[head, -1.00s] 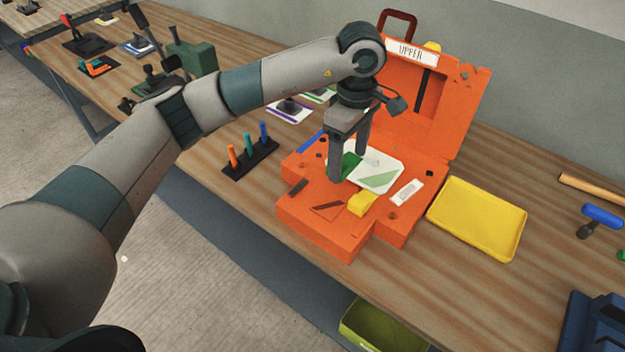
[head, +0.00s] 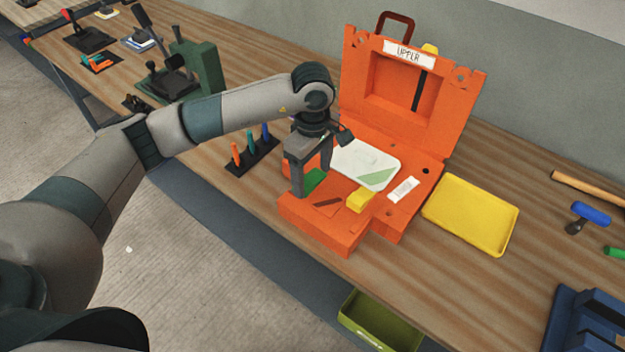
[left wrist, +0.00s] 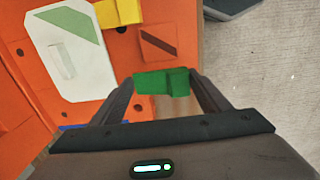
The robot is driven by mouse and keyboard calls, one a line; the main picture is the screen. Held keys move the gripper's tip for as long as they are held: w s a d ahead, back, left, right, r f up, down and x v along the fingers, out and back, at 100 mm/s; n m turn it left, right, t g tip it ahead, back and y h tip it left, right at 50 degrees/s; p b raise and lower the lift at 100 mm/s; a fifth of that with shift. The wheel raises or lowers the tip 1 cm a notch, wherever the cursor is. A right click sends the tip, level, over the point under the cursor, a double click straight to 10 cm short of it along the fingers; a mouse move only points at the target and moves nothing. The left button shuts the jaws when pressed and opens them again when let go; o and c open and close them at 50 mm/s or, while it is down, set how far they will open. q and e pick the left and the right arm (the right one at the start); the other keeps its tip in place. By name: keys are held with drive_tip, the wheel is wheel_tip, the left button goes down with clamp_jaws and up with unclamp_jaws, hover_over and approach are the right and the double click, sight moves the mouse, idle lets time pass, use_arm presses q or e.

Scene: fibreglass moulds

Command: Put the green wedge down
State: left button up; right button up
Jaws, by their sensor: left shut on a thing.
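The green wedge (head: 315,181) is between the fingers of my left gripper (head: 312,180). The left wrist view shows the wedge (left wrist: 162,82) pinched between both fingertips of the left gripper (left wrist: 163,85). It is over the left part of the open orange mould's lower half (head: 335,238), near its front left edge. I cannot tell whether it touches the mould. A white plate (head: 355,160) with a printed green triangle lies in the mould, to the right of the gripper. My right gripper is not in view.
A yellow wedge-like block (head: 361,200) and a white label (head: 404,189) are on the mould. The orange lid (head: 450,115) stands up behind. An empty yellow tray (head: 470,214) lies to the right. A rack of coloured pegs (head: 252,157) stands to the left.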

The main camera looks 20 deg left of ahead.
sight(313, 180)
use_arm(q)
wheel_tip(313, 180, down, 3)
drive_tip(key=shift+r+p, duration=0.1)
drive_tip(key=shift+p, duration=0.7)
drive_tip(key=shift+f, duration=0.2)
drive_tip(key=shift+f, duration=0.15)
drive_tip(key=o, duration=1.1)
drive_tip(key=shift+o, duration=0.2)
